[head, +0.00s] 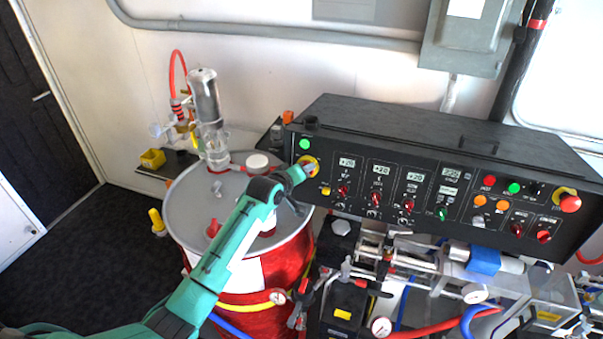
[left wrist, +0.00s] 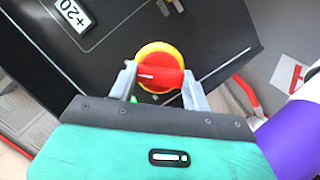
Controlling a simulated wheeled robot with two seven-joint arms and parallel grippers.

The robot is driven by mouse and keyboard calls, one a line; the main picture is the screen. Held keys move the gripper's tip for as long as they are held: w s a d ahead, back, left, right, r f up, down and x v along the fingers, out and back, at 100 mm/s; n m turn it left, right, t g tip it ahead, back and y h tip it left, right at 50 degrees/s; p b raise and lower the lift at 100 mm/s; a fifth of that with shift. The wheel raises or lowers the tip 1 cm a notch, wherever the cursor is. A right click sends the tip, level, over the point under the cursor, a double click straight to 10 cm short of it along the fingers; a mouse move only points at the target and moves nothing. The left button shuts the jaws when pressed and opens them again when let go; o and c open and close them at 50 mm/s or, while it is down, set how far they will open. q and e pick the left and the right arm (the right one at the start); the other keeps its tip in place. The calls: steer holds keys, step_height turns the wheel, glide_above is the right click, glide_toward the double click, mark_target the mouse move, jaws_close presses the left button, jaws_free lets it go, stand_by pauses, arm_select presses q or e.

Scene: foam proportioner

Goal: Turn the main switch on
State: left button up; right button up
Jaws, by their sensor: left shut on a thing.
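The main switch, a red rotary knob on a yellow round plate (head: 306,160), sits at the left end of the black control panel's front. In the left wrist view the red knob (left wrist: 158,75) shows a white line lying nearly level in the picture. My left gripper (head: 308,169) reaches the knob from the front and partly covers it. In the left wrist view its two fingers (left wrist: 160,84) stand on either side of the knob, shut on it. My right gripper is in neither view.
The black control panel (head: 420,150) carries displays, small knobs and buttons, with a red emergency button (head: 569,202) at its right end. A red drum with a grey lid (head: 190,212) stands below my left arm. Pipes and valves crowd the space under the panel.

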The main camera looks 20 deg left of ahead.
arm_select(q)
steer(key=shift+f, duration=0.1)
steer(key=o, duration=1)
steer(key=shift+s, duration=0.1)
steer(key=shift+b+v, duration=2.65)
steer(key=shift+v, duration=4.2)
steer(key=shift+d, duration=0.1)
